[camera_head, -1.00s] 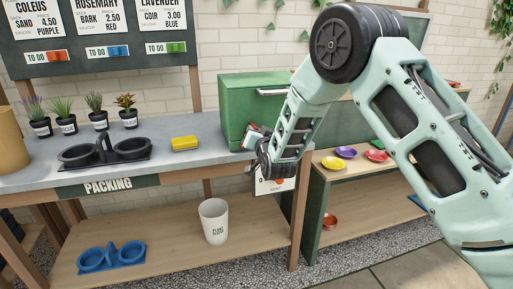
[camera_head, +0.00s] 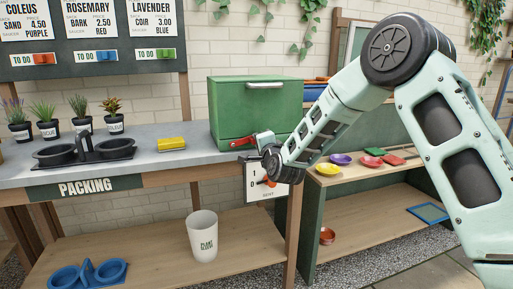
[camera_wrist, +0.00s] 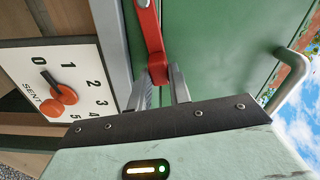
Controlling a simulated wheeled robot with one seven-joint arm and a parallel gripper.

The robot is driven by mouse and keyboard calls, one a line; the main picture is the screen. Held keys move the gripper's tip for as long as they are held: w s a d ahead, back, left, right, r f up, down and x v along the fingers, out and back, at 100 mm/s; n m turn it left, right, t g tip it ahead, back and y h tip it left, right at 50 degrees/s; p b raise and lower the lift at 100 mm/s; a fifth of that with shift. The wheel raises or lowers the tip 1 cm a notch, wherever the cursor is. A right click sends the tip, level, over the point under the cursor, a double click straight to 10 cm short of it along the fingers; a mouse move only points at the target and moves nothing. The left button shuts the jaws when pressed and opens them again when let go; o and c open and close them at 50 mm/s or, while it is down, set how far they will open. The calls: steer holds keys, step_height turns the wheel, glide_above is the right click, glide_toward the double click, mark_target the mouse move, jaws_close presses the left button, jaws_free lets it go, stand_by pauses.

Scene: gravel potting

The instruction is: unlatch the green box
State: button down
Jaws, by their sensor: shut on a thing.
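The green box (camera_head: 234,107) stands at the right end of the grey packing counter, its front shut. A red latch lever (camera_head: 239,142) sits low on its front; it also shows in the wrist view (camera_wrist: 147,30), running from a grey pivot to its red end. My gripper (camera_head: 263,147) is at the lower front of the box, shut on the red lever. In the wrist view my gripper's fingers (camera_wrist: 161,84) are on either side of the lever's end.
A silver handle (camera_head: 264,86) is high on the box front. A SENT dial card (camera_head: 258,193) hangs just below my gripper. A yellow sponge-like block (camera_head: 171,144) and a black double pot holder (camera_head: 112,150) are on the counter. A shelf with coloured saucers (camera_head: 327,169) stands to the right.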

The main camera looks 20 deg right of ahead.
steer(key=shift+f+m+b, duration=1)
steer(key=shift+m+b, duration=0.05)
steer(key=shift+m, duration=0.25)
steer(key=c, duration=1.3)
jaws_free()
steer(key=shift+s, duration=0.1)
steer(key=s+p, duration=0.1)
steer(key=s, duration=1.6)
steer(key=shift+s, duration=0.15)
